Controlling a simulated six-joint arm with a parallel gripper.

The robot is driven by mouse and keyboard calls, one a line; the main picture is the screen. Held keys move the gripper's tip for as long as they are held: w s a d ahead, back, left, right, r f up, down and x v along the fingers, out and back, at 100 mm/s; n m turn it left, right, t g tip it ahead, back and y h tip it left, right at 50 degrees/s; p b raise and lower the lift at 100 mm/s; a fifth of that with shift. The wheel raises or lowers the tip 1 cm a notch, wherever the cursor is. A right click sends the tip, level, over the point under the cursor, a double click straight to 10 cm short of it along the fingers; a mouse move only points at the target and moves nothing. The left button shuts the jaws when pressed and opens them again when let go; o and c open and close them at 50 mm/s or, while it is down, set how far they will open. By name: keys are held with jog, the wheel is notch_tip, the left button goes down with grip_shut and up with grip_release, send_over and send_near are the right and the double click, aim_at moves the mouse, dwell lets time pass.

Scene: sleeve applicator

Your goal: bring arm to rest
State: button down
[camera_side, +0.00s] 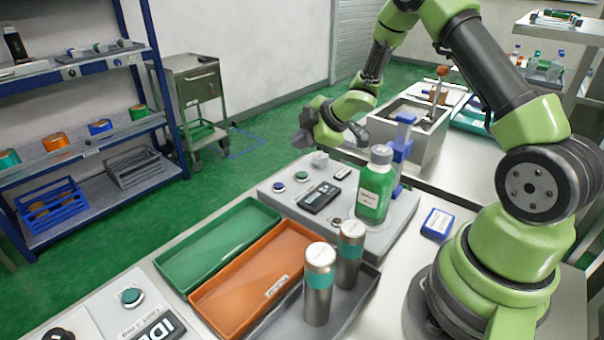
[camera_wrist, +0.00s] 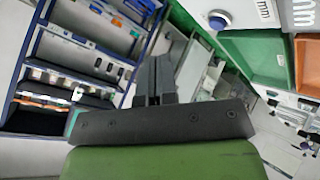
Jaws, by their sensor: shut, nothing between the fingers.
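My gripper (camera_side: 303,138) is in the middle of the side view, held up in the air above and behind the grey applicator station (camera_side: 395,226). In the wrist view its dark fingers (camera_wrist: 155,80) are together with nothing between them. A green bottle with a grey cap (camera_side: 374,190) stands upright on the station, to the right of and below my gripper and apart from it. A blue post-like part (camera_side: 400,150) stands just behind the bottle.
A green tray (camera_side: 215,250), an orange tray (camera_side: 235,300) and a grey tray (camera_side: 358,305) lie side by side. Two steel cylinders with teal bands (camera_side: 319,285) stand upright in the grey tray. A blue box (camera_side: 437,223) lies near my base. A shelf rack (camera_side: 165,80) stands at left.

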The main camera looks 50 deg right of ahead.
jog(key=s+a+r+m+h, duration=0.15)
jog(key=s+r+m, duration=0.25)
jog(key=r, duration=0.4)
jog(key=s+a+r+m+h, duration=0.1)
jog(key=s+r+m+h, duration=0.3)
jog(key=r, duration=0.5)
jog(key=s+a+r+m+g+y, duration=0.1)
jog(key=s+a+m+y, duration=0.1)
jog(key=s+a, duration=0.3)
jog(key=s+a+r+m+y, duration=0.2)
jog(key=s+a+m, duration=0.3)
jog(key=s, duration=0.7)
jog(key=shift+s+a+g+y, duration=0.25)
jog(key=shift+a+g+y, duration=0.15)
jog(key=shift+a+y, duration=0.3)
